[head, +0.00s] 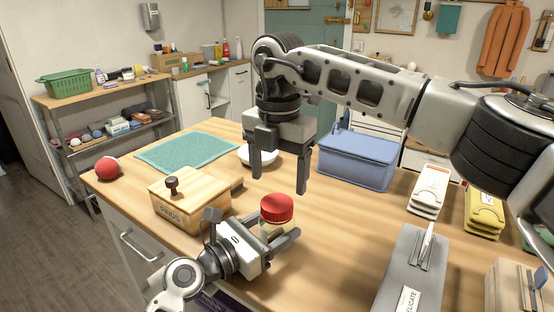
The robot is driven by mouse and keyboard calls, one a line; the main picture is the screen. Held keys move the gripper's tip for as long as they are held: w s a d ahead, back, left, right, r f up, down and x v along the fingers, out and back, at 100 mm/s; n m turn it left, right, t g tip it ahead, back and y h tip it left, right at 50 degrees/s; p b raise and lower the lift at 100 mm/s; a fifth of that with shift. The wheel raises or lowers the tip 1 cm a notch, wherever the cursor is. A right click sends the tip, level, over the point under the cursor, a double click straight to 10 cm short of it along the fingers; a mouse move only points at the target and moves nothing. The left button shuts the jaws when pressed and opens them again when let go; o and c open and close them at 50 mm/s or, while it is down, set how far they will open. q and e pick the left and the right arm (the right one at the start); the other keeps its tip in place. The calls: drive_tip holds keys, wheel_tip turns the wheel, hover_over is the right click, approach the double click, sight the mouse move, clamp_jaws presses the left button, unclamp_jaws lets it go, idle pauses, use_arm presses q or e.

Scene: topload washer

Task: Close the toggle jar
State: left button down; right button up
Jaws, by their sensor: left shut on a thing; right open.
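The toggle jar (277,208) stands on the wooden worktop near its front edge, with a red lid on top and a pale body below. My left gripper (284,238) comes in low from the left and is shut on the jar's body, hiding part of it. My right gripper (279,184) hangs above and just behind the jar, pointing down, with its two fingers wide apart and empty. Its fingertips are near the height of the red lid in the picture. I cannot tell whether the lid is fully seated.
A wooden box (186,195) with a dark knob stands left of the jar, and a red ball (109,168) lies farther left. A blue bin (357,158), a white bowl (258,155) and a teal mat (187,150) are behind. A grey device (400,270) stands right.

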drive_tip(key=n, duration=0.5)
drive_tip(key=shift+r, duration=0.2)
drive_tip(key=n, duration=0.5)
drive_tip(key=shift+r, duration=0.15)
drive_tip(key=n, duration=0.7)
drive_tip(key=shift+a+r+n, duration=0.1)
drive_tip(key=shift+r+n, duration=0.15)
drive_tip(key=shift+n, duration=0.15)
drive_tip(key=n, duration=0.5)
drive_tip(key=shift+r, duration=0.15)
drive_tip(key=n, duration=0.4)
drive_tip(key=shift+r+n, duration=0.1)
drive_tip(key=shift+n, duration=0.3)
drive_tip(key=n, duration=0.4)
drive_tip(key=shift+r, duration=0.15)
drive_tip(key=n, duration=0.4)
drive_tip(key=shift+r, duration=0.1)
